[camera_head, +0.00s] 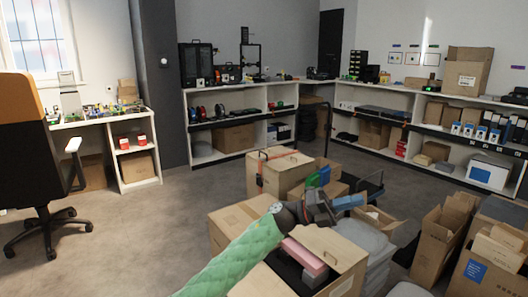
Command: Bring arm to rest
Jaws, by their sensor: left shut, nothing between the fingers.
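My left arm, in a green quilted sleeve, reaches up from the bottom of the head view. My left gripper (332,206) is at its end, shut and empty. It shows above the cartons in the middle of the room; I cannot tell how far above them it is. An open carton (346,262) stands below and beside the arm, with dark and pink items in it, partly hidden by the arm. My right gripper is not in view.
More cartons (282,168) stand behind the gripper, and open cartons (441,232) stand at the right. White shelves (228,163) line the back walls. An office chair (22,150) and a desk (98,117) are at the left. The floor (140,225) between is clear.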

